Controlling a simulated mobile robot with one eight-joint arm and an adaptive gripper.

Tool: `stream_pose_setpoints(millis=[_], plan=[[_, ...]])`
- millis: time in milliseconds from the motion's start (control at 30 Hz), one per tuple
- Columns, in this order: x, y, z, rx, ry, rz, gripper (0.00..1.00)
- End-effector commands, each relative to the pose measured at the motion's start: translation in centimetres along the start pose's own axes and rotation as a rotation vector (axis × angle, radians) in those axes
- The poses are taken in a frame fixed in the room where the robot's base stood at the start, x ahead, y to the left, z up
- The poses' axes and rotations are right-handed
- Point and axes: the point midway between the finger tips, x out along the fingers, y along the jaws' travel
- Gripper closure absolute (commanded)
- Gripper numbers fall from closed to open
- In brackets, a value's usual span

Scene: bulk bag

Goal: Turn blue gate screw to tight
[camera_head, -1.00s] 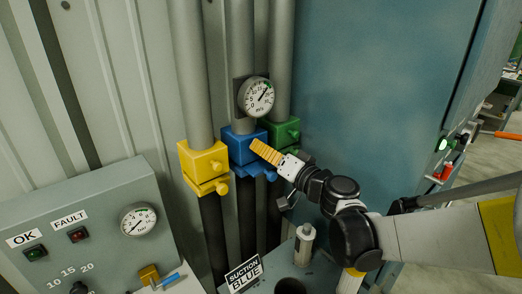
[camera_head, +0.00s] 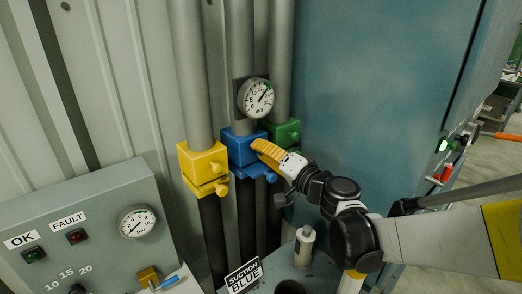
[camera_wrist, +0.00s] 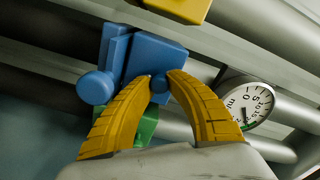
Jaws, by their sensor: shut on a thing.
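The blue gate (camera_head: 240,147) is a blue block on the middle pipe. In the wrist view its blue body (camera_wrist: 152,57) has a larger round blue knob (camera_wrist: 96,87) on the left. A small blue screw head (camera_wrist: 159,86) sits between my yellow fingertips. My gripper (camera_head: 258,148) reaches the gate from the right, and in the wrist view (camera_wrist: 159,77) its fingers are shut on the small screw from both sides. The fingers hide the screw in the head view. The lower blue knob (camera_head: 270,177) is visible just below my fingers.
A yellow gate (camera_head: 203,160) stands left and a green gate (camera_head: 286,133) right, close to my fingers. A round gauge (camera_head: 258,98) sits just above. A grey control panel (camera_head: 100,205) is at left; a "SUCTION BLUE" sign (camera_head: 244,274) is below.

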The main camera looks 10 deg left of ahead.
Motion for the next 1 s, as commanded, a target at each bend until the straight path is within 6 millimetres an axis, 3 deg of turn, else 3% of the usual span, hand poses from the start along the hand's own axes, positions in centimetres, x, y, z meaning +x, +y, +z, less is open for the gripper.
stream_pose_setpoints(millis=[67, 100, 167, 200, 567, 667, 1000], plan=[[0.0, 0.0, 0.0, -0.001, 0.000, 0.000, 1.00], [0.0, 0.0, 0.0, -0.001, 0.000, 0.000, 0.79], [0.0, 0.0, 0.0, -0.001, 0.000, 0.000, 0.61], [0.0, 0.0, 0.0, -0.001, 0.000, 0.000, 0.58], [-0.6, 0.0, -0.1, -0.001, 0.002, 0.001, 0.58], [-2.0, 0.0, -0.1, -0.001, 0.002, 0.001, 0.58], [-9.4, 0.1, -0.1, -0.001, 0.004, 0.002, 0.58]])
